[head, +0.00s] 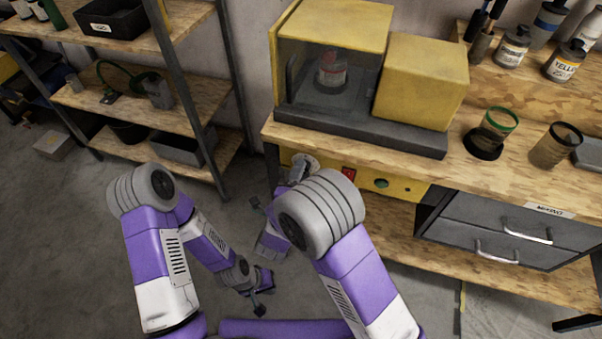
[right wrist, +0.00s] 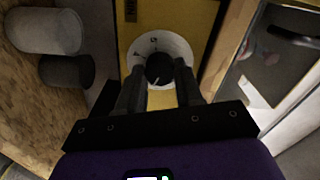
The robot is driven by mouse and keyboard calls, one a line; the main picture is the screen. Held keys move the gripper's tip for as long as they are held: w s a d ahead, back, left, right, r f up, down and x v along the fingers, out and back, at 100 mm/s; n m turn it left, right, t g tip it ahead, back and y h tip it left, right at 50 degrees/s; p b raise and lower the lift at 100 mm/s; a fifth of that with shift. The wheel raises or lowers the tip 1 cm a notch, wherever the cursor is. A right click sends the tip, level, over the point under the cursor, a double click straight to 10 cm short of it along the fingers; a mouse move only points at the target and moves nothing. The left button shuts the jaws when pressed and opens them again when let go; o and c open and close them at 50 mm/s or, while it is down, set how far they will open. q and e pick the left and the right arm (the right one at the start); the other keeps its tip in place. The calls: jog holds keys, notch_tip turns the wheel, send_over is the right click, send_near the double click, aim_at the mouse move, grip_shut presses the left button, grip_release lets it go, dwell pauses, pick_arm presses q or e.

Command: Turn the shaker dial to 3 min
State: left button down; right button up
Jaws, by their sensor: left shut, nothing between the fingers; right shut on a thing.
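The shaker (head: 425,80) is a yellow machine on the wooden bench, with a clear-fronted chamber holding a can (head: 332,68). Its yellow control panel (head: 408,188) is under the bench top. The white round dial (head: 305,162) is at the panel's left end. In the right wrist view the dial plate (right wrist: 178,47) has a black knob (right wrist: 159,67) with a light pointer line. My right gripper (right wrist: 160,80) is shut on the knob, one finger each side. The dial's marks are too small or covered to read surely. My left gripper (head: 260,302) is shut and empty, low over the floor.
A red switch (head: 348,174) and a green button (head: 381,183) are right of the dial. Grey drawers (head: 490,232) are further right. Cans and a green-rimmed cup (head: 498,124) stand on the bench. Shelves (head: 150,105) are at the left. Open floor lies between.

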jog(key=shift+m, duration=3.7)
jog(key=o, duration=1)
jog(key=shift+o, duration=0.2)
jog(key=p+v, duration=0.1)
jog(key=v, duration=0.6)
jog(key=shift+s, duration=0.3)
jog(key=shift+a, duration=0.1)
